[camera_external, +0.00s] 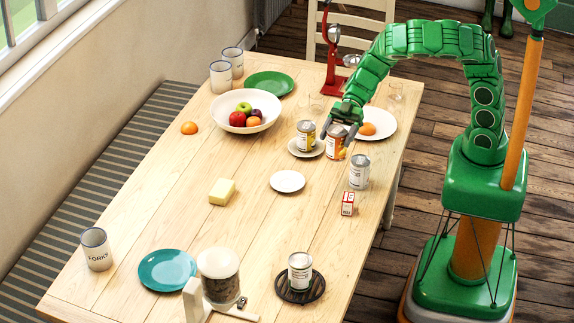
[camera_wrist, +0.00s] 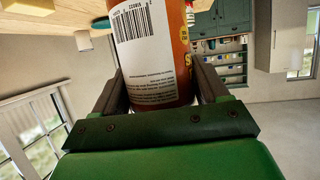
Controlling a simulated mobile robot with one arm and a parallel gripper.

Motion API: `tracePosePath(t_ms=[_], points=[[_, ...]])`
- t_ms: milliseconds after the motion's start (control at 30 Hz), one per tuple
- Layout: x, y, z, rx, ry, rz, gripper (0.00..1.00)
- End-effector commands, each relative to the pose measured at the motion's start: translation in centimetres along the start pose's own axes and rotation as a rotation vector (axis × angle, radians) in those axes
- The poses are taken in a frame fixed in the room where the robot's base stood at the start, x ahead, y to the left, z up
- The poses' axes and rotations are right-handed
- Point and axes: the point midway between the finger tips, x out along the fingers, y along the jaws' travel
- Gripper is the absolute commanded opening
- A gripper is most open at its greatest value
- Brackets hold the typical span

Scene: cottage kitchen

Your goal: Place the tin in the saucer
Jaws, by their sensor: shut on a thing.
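My gripper (camera_external: 336,137) is shut on a tin with an orange label (camera_external: 334,147), near the table's right side. In the wrist view the tin (camera_wrist: 150,50) is between the two fingers, with a white barcode panel facing the camera. I cannot tell whether its base touches the table. Just left of it, a saucer (camera_external: 294,150) bears another tin with a yellow label (camera_external: 306,138). A small white saucer (camera_external: 287,181) lies empty, nearer the table's middle. A tin with a white label (camera_external: 359,170) stands at the right edge, and another tin (camera_external: 300,270) stands on a dark trivet (camera_external: 284,292).
A white plate (camera_external: 388,130) with an orange lies behind the held tin. A small red-and-white box (camera_external: 347,204) stands near the right edge. A fruit bowl (camera_external: 262,125) and a red stand (camera_external: 333,75) are farther back. Bare table surrounds the empty saucer.

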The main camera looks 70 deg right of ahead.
Motion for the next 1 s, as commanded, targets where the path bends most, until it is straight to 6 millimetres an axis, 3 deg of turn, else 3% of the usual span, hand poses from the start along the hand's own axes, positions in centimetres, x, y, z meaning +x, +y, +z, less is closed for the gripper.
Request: tracePosePath(t_ms=[133,333,1000], points=[[-1.7,1.8,0.4,0.02,0.0,0.05,0.29],[-2.3,2.9,0.7,0.031,0.0,0.075,0.29],[2.5,9.6,2.3,0.03,0.002,0.075,0.29]])
